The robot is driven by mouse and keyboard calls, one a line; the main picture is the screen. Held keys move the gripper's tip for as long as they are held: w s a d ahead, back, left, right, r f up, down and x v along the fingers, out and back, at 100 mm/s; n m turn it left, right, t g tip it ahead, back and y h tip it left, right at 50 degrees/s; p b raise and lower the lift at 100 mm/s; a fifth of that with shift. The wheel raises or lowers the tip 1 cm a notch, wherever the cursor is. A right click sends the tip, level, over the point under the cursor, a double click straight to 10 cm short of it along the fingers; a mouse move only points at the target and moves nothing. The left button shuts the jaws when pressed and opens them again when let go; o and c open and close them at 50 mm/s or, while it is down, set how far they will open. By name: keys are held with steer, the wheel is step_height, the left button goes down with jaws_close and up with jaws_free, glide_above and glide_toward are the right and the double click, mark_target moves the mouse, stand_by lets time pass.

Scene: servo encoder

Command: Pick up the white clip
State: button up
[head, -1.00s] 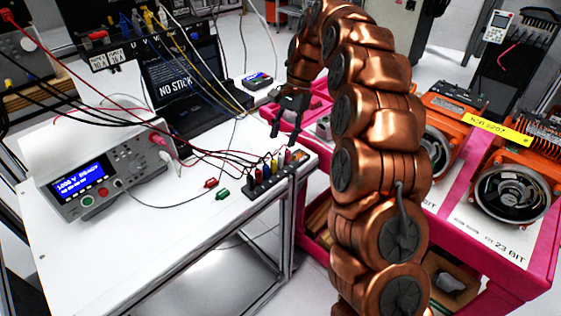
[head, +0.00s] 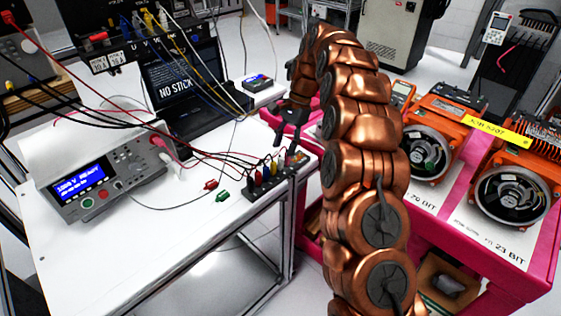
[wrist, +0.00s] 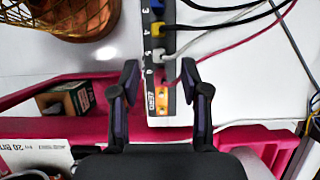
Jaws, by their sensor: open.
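In the wrist view, a small white clip (wrist: 159,56) is plugged into a dark numbered strip (wrist: 157,28), beside the number 5. It lies between a yellow clip (wrist: 157,29) and a reddish one near the 6. My gripper (wrist: 160,75) is open and empty. Its two dark fingers stand either side of the strip's near end, with the white clip a little ahead of the fingertips. In the head view, my gripper (head: 291,138) is just above the strip (head: 252,189) at the table's right edge. I cannot make out the white clip there.
Cables (head: 215,155) run across the white table (head: 130,240) to the strip. A bench meter (head: 110,170) and a laptop (head: 185,95) stand on the left. A pink cart (head: 460,235) with orange motor units (head: 428,145) is on the right.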

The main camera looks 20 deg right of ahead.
mark_target(281, 156)
steer(key=shift+p+x, duration=0.85)
steer(key=shift+x, duration=1.7)
jaws_close()
